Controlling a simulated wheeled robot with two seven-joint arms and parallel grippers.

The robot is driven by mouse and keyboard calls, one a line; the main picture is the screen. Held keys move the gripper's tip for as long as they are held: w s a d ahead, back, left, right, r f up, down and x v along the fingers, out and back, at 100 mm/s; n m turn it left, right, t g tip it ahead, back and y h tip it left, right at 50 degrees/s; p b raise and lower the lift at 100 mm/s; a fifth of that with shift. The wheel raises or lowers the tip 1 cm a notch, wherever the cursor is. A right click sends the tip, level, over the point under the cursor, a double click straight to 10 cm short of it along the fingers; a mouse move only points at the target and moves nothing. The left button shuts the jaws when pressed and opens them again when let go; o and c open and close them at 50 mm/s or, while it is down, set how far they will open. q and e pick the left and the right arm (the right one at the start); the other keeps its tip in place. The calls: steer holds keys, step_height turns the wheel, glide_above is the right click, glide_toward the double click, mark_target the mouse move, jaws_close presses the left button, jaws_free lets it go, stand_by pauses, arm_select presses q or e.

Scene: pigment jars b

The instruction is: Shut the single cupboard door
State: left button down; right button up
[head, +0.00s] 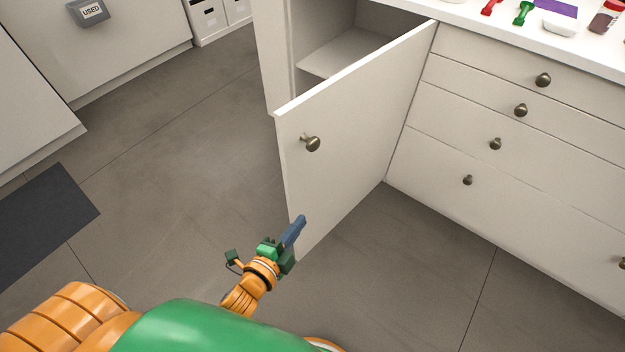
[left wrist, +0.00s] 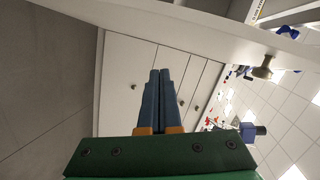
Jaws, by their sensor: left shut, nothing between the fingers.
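The white cupboard door (head: 350,140) stands wide open in the head view, hinged on its right side next to the drawers. Its round brass knob (head: 311,143) is near the upper free corner. The open cupboard shows a shelf (head: 345,55) inside. My left gripper (head: 300,222) is shut and empty, low by the free edge of the door; whether it touches cannot be told. In the left wrist view the shut fingers (left wrist: 160,75) point toward the drawer fronts, with the door (left wrist: 180,28) and its knob (left wrist: 263,70) above them. My right gripper is out of view.
Drawers with brass knobs (head: 521,110) adjoin the cupboard on the right. The worktop above holds a red-lidded jar (head: 606,17), a white dish (head: 561,24) and small red and green tools. A dark mat (head: 45,220) lies at left. The grey floor between is clear.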

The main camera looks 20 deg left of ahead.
mark_target(312, 165)
arm_select(q)
step_height(312, 165, up, 7)
steer(key=w+d+m+t+h+b, duration=0.1)
steer(key=w+m+t+b, duration=0.1)
steer(key=m+t, duration=0.15)
steer(key=shift+g, duration=0.35)
steer(key=w, duration=0.3)
steer(key=w+a, duration=0.1)
steer(key=w, duration=0.6)
steer(key=shift+w+a+f, duration=0.15)
steer(key=shift+w+a, duration=0.05)
steer(key=shift+w, duration=0.2)
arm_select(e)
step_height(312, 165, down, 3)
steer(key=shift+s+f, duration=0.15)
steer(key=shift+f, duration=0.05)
arm_select(q)
steer(key=shift+a+m+h, duration=0.1)
steer(key=shift+m+h, duration=0.15)
steer(key=shift+h, duration=0.05)
